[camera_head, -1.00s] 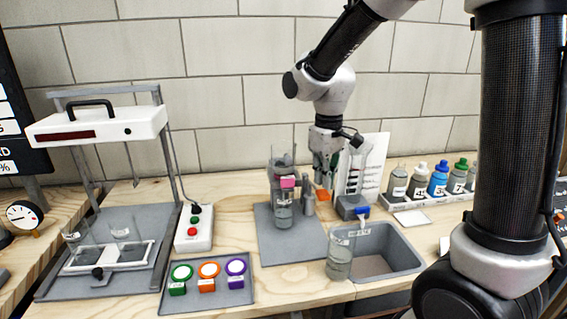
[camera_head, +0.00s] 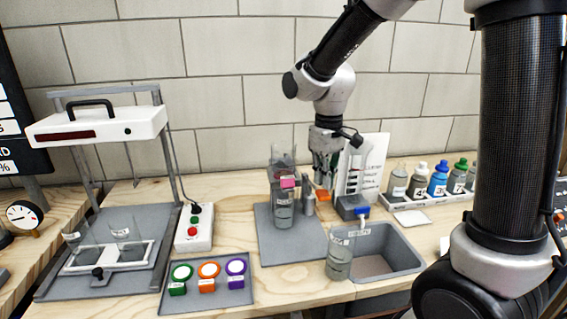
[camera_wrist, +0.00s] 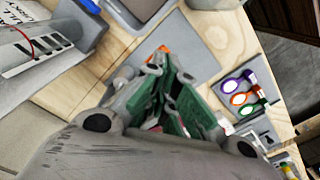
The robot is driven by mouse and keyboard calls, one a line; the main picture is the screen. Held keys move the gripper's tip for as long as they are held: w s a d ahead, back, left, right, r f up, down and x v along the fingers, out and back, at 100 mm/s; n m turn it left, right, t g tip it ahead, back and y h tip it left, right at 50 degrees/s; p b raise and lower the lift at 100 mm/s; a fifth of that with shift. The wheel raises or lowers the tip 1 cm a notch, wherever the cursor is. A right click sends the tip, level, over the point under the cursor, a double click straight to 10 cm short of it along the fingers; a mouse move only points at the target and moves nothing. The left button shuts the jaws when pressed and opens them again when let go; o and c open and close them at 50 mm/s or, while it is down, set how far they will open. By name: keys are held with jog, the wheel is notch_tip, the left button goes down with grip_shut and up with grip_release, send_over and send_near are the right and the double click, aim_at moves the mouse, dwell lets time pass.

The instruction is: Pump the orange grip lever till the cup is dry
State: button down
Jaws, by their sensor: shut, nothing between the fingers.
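The orange grip lever (camera_head: 322,196) is on the pump beside the filter stand, just below my gripper's fingertips. Its orange end also shows in the wrist view (camera_wrist: 164,49), just beyond the fingertips. My gripper (camera_head: 324,180) points down with its green-padded fingers shut and empty; it shows large in the wrist view (camera_wrist: 165,75). I cannot tell whether it touches the lever. The clear cup (camera_head: 283,154) sits upright on top of the filter stand, above a pink clamp (camera_head: 288,182). Greyish content shows in the receiver (camera_head: 283,212) below; the cup's liquid level is unclear.
A labelled beaker (camera_head: 340,262) stands at the left edge of a grey sink basin (camera_head: 405,258). A printed card (camera_head: 372,165) stands behind the pump. A button box (camera_head: 194,230) and coloured-ring tray (camera_head: 240,296) lie left. Several bottles (camera_head: 438,180) stand right.

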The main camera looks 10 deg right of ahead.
aim_at(323, 192)
jog(key=shift+f, duration=0.1)
jog(key=shift+f, duration=3.35)
jog(key=shift+r, duration=3.5)
jog(key=shift+r, duration=2.5)
jog(key=shift+s+f, duration=0.1)
jog(key=s+d+r+m+t, duration=0.2)
jog(key=s+d+r+m, duration=0.1)
jog(key=s+d, duration=0.4)
jog(key=s+d+r+m+t, duration=0.2)
jog(key=s+d, duration=0.6)
jog(key=s, duration=0.4)
jog(key=shift+r+m, duration=0.5)
